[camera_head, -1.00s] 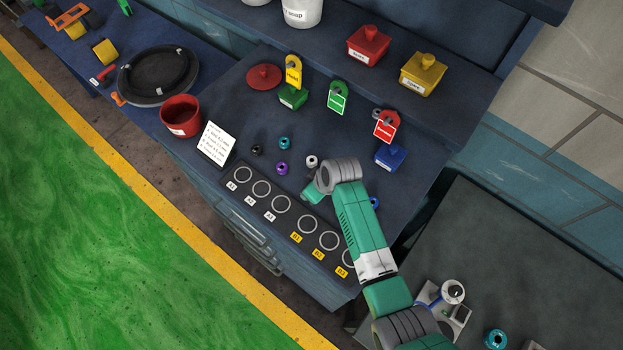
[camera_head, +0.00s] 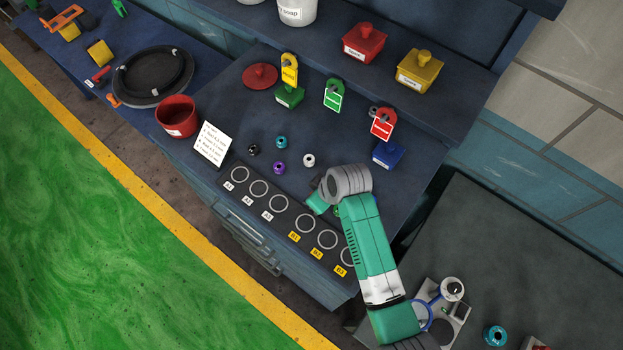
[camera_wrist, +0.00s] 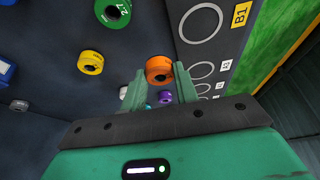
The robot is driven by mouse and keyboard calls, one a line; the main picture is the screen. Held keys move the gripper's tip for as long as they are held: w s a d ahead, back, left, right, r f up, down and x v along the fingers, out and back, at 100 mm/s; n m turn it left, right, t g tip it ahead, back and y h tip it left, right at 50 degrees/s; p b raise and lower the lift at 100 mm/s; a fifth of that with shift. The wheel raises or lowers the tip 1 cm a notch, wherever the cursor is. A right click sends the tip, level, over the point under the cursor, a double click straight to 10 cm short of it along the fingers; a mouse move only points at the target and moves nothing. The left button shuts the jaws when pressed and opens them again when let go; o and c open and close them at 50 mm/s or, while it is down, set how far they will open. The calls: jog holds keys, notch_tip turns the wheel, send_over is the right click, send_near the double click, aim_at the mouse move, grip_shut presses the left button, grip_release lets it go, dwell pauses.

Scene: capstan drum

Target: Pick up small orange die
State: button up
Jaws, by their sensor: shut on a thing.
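The small orange die (camera_wrist: 158,69) is a short ring-like cylinder with a dark hole, seen in the wrist view between the two fingertips of my gripper (camera_wrist: 160,74). My gripper is shut on it, with one green finger on each side.
Nearby dies are yellow (camera_wrist: 90,62), green (camera_wrist: 112,12), purple (camera_head: 279,168), white (camera_head: 309,160), teal (camera_head: 281,142) and black (camera_head: 253,149). The ring-marked strip (camera_head: 276,208) runs along the bench front. A blue block (camera_head: 388,154) and tagged padlocks stand behind.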

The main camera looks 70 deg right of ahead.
jog(key=s+a, duration=0.5)
jog(key=s+a+r, duration=0.1)
jog(key=s+a, duration=0.1)
jog(key=a, duration=0.1)
jog(key=shift+s+a+r+b, duration=0.1)
jog(key=shift+s+b, duration=0.25)
jog(key=shift+s, duration=0.05)
